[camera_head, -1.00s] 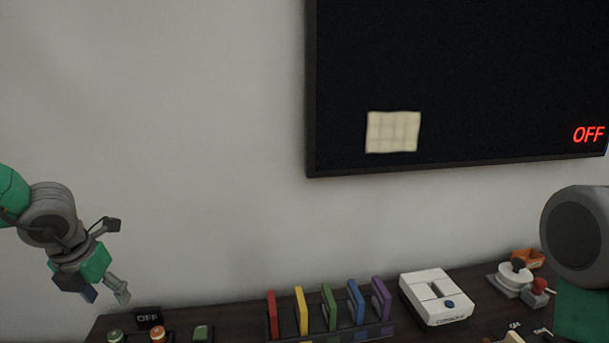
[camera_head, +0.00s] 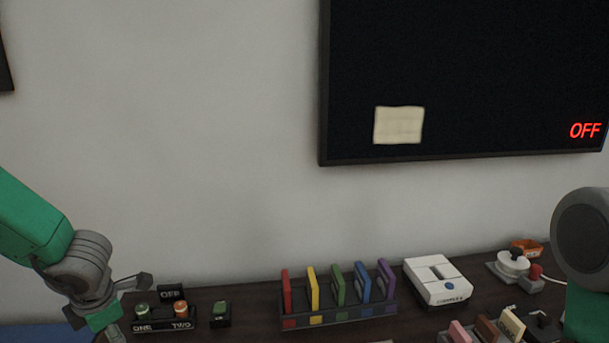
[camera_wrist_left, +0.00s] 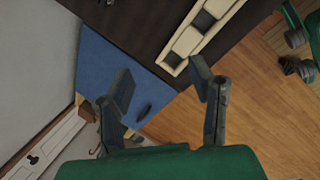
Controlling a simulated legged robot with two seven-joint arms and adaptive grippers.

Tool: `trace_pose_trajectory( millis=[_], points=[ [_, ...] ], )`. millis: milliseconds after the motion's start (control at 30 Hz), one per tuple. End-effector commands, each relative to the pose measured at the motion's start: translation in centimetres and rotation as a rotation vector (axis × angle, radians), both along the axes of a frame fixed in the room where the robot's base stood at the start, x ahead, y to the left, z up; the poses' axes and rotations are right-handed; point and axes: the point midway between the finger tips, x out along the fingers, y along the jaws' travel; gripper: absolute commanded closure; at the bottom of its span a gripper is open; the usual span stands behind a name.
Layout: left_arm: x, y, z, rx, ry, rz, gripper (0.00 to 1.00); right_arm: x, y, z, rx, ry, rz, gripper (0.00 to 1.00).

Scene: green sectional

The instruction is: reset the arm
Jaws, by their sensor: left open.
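My left arm (camera_head: 77,268) comes in from the left in the head view, green and grey, and bends down beside the dark table. My left gripper (camera_head: 127,307) is at the table's left end, left of the button panel, partly cut off by the bottom edge. In the left wrist view the left gripper (camera_wrist_left: 162,84) has its two fingers spread wide, with nothing between them. A part of my right arm (camera_head: 583,240) shows at the right edge of the head view; its gripper is out of view.
The dark table (camera_head: 250,295) bears a button panel (camera_head: 165,320), a rack of coloured cartridges (camera_head: 340,315), a white console (camera_head: 437,280) and a joystick (camera_head: 513,262). A screen (camera_head: 470,70) reading OFF hangs on the wall.

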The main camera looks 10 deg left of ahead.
Motion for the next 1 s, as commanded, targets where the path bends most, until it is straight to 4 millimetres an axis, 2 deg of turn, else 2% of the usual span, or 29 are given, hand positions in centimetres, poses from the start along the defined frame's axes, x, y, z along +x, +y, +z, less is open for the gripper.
trace_pose_trajectory(
  millis=[167,267,400,500,633,833,867,1000],
  points=[
    [-2.6,-0.7,-4.1,0.162,0.130,-0.393,0.51,-0.1,0.0,0.0,0.000,0.001,0.000,0.51],
    [-4.8,-1.8,-7.2,0.255,0.231,-0.724,0.51,-0.1,0.0,0.0,0.000,0.001,0.000,0.51],
    [-9.6,-4.9,-12.2,0.339,0.383,-1.325,0.51,-0.1,0.0,0.0,0.000,0.001,0.000,0.51],
    [-13.6,-7.4,-14.9,0.336,0.440,-1.714,0.51,-0.1,0.0,0.0,0.000,0.001,0.000,0.51],
    [-18.8,-10.4,-17.4,0.285,0.454,-2.132,0.51,-0.1,0.0,0.0,0.000,0.001,0.000,0.51],
    [-26.5,-14.3,-19.0,0.151,0.380,-2.624,0.51,-0.1,0.0,-0.1,0.000,0.001,0.000,0.51],
    [-25.5,-14.2,-20.3,0.179,0.382,-2.606,0.51,0.0,0.0,-1.4,0.000,0.000,0.000,0.51],
    [-24.6,-14.4,-23.3,0.209,0.382,-2.618,0.51,-0.1,0.0,-4.7,0.000,0.002,0.000,0.51]
  ],
)
